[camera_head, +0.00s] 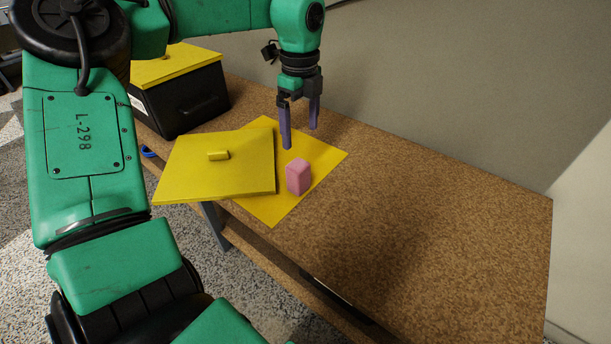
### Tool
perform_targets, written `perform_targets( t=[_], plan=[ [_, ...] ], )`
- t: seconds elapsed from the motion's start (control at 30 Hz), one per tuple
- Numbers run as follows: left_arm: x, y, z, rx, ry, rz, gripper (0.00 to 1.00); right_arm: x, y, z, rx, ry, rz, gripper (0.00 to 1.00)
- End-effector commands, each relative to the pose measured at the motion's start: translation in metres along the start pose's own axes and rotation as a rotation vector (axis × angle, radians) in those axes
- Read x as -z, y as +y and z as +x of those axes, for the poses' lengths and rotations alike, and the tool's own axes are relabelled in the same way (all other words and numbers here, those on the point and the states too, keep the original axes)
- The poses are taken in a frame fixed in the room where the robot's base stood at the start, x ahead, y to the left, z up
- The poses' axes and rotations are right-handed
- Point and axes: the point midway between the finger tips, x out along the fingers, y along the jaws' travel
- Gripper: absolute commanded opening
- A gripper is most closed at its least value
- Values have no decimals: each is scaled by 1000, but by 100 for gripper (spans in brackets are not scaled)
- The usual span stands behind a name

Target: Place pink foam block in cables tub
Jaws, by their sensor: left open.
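The pink foam block (299,177) stands upright on a yellow mat (317,160) on the brown table. My left gripper (300,137) hangs above and slightly behind the block, with its purple fingers pointing down, apart and empty. A black tub (190,103) stands at the table's back left with a yellow lid (177,64) on top. Its white label (137,104) is too small to read, so I cannot tell if it is the cables tub. My arm hides part of this tub. My right gripper is not in view.
A second yellow lid (240,180) with a small handle lies left of the block, partly over the mat, its left end reaching past the table's front edge. A small blue object (148,152) shows near that edge. The table's right side (440,230) is clear. A wall runs behind.

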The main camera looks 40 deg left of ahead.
Motion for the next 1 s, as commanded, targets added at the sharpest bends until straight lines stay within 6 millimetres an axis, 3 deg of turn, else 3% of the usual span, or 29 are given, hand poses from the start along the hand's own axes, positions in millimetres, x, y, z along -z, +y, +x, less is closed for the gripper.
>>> perform_targets(
  t=[0.3, 0.47, 0.6, 0.7, 0.93, 0.97, 1.0],
  plan=[
    [0, 2, 76, -7, 4, 1, 98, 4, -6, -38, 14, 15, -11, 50],
    [1, 2, 96, -5, 3, 1, 98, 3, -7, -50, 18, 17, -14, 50],
    [1, 5, 124, -6, 5, 1, 98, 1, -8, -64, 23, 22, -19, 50],
    [1, 5, 140, -5, 3, 1, 98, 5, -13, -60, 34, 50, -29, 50],
    [1, 4, 142, -2, 3, 1, 98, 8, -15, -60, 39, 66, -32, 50],
    [1, 4, 142, -2, 3, 1, 94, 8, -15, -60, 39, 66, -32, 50],
    [1, 4, 142, -2, 3, 1, 78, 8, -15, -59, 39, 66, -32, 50]
  ],
)
